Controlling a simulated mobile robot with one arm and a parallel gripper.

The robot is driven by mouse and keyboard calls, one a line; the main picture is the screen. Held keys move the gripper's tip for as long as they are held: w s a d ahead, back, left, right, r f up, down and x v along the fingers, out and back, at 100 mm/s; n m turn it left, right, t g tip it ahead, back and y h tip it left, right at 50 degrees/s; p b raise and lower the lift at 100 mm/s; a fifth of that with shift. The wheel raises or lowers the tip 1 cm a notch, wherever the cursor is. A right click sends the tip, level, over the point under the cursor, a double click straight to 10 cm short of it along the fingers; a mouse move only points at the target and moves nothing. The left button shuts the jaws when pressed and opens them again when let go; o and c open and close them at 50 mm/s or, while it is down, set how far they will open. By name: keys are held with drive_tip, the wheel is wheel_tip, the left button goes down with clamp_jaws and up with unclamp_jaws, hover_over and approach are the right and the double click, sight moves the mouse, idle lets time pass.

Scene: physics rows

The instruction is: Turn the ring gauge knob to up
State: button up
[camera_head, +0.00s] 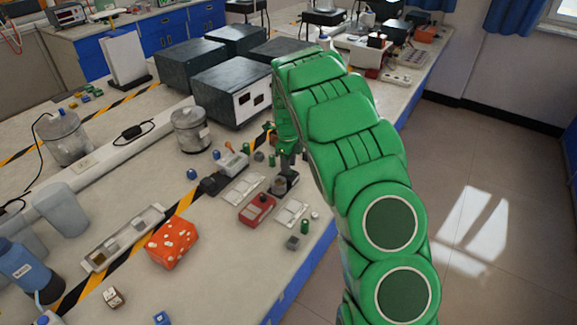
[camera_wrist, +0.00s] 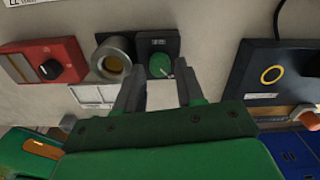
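In the wrist view a round green knob (camera_wrist: 160,64) sits on a dark panel (camera_wrist: 158,43), with a pale mark at its lower right edge. Beside it on the left is a grey ring-shaped part (camera_wrist: 112,62) with an amber centre. I cannot tell for sure which of these is called the ring gauge. My gripper (camera_wrist: 160,84) is open, its two dark fingers on either side below the green knob; contact cannot be made out. In the head view my gripper (camera_head: 287,157) points down at the small devices near the table edge, and hides part of them.
A red box with a black knob (camera_wrist: 48,69) stands left, and a dark box with a yellow ring (camera_wrist: 272,75) right. In the head view are a red device (camera_head: 257,208), an orange-red block (camera_head: 172,242), a metal canister (camera_head: 190,130) and large dark boxes (camera_head: 232,88).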

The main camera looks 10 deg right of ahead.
wheel_tip(320, 180, up, 6)
drive_tip(key=shift+r, duration=0.15)
idle(0.5)
drive_tip(key=shift+s+r, duration=0.1)
drive_tip(key=shift+r, duration=0.1)
drive_tip(key=s+a+r+n+t, duration=0.1)
drive_tip(key=s+r+n, duration=0.65)
drive_tip(key=s, duration=0.35)
drive_tip(key=s+a+r+n, duration=0.2)
drive_tip(key=s+r+n, duration=0.4)
drive_tip(key=s+r, duration=0.45)
drive_tip(key=s+d+f+n+g, duration=0.1)
drive_tip(key=s+n, duration=0.5)
drive_tip(key=s, duration=0.9)
drive_tip(key=s+d+f+n+g, duration=0.1)
drive_tip(key=s+n, duration=0.5)
drive_tip(key=s, duration=0.9)
drive_tip(key=shift+s+f+g, duration=0.2)
drive_tip(key=shift+f+g, duration=0.2)
drive_tip(key=shift+f, duration=0.35)
